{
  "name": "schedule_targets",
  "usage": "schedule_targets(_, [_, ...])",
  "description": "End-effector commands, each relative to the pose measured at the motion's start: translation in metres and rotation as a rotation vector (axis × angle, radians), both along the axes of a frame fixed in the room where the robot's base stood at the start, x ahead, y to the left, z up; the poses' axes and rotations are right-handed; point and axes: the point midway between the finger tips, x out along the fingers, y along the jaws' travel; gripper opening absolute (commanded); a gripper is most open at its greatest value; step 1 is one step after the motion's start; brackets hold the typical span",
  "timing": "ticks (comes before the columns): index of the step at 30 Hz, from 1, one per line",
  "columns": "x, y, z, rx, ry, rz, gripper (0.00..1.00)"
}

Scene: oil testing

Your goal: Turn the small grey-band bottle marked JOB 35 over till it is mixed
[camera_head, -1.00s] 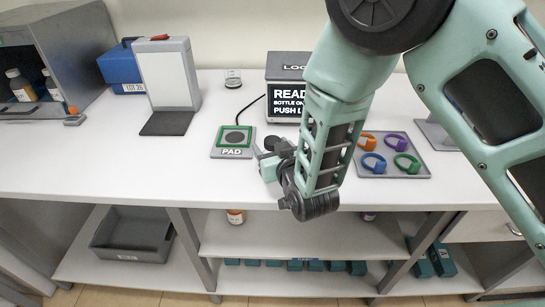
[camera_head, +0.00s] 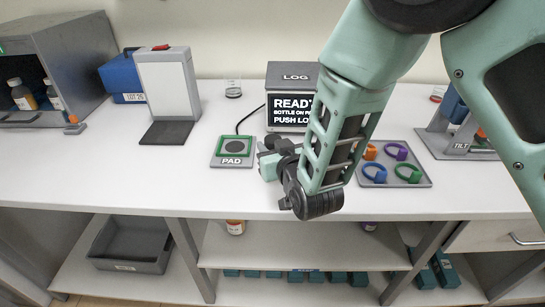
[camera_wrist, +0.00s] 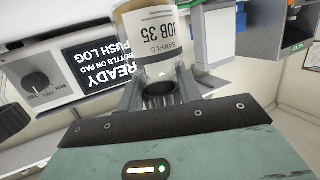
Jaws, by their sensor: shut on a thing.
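The JOB 35 bottle (camera_wrist: 150,45) shows in the wrist view, with a pale label reading SAMPLE and JOB 35 and an amber part at the top edge of the picture. Its label reads upside down there, as does the screen of the log box. My gripper (camera_wrist: 160,86) is shut on it. In the head view my gripper (camera_head: 267,160) is over the bench's front part, just right of the pad. The bottle is mostly hidden there behind the gripper.
The green-edged pad (camera_head: 218,161) lies left of my gripper, with the log box (camera_head: 293,78) behind showing READY. A tray of coloured rings (camera_head: 410,160) and the tilt stand (camera_head: 438,137) are to the right. A white panel stand (camera_head: 168,85) is left.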

Motion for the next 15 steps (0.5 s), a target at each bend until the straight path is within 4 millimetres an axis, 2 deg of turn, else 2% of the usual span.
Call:
schedule_targets(1, [0.001,0.000,0.011,0.005,-0.006,-0.001,0.08])
schedule_targets(6, [0.001,0.000,0.041,0.005,-0.006,-0.001,0.08])
schedule_targets(15, [0.000,0.000,0.080,0.003,-0.004,-0.001,0.08])
